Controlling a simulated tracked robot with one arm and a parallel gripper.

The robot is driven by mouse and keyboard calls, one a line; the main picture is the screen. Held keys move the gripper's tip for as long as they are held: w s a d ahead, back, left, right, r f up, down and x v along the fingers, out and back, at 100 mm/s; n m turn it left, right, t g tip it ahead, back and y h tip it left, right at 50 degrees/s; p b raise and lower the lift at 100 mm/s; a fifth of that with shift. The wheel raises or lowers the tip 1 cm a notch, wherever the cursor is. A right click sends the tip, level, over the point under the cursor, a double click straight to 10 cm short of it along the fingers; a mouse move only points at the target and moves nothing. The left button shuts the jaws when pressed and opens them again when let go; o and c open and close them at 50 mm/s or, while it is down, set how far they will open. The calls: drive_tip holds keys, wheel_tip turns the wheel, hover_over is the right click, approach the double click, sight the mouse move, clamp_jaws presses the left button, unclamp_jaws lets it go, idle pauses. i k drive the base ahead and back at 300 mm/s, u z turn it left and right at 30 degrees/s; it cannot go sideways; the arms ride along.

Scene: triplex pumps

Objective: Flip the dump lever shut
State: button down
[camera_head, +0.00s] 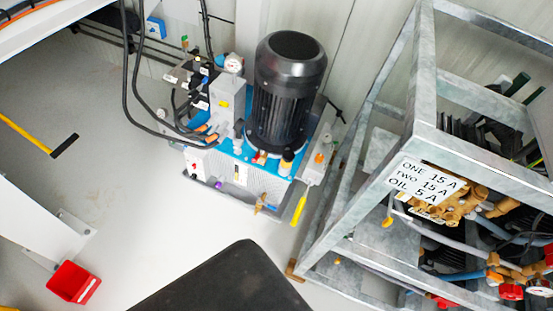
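No part is marked as the dump lever, and I cannot tell for sure which one it is. A yellow-handled lever (299,207) hangs downward at the lower right of the blue and grey hydraulic power unit (240,172). A small brass-coloured fitting (266,203) sits low on the unit's front, too small to read its setting. Small yellow parts also show on the metal frame at the right, one of them a knob-like piece (387,222). My gripper's fingers do not show. A plain dark surface fills the bottom centre.
A black motor (288,90) stands on the unit, with a gauge (234,63) and black hoses beside it. A galvanised frame (422,120) with a label and pipework fills the right. A red bin (73,282) is at lower left.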

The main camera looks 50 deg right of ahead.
sight(257, 157)
drive_tip(key=u, duration=0.25)
drive_tip(key=i, duration=1.15)
drive_tip(key=z, duration=0.6)
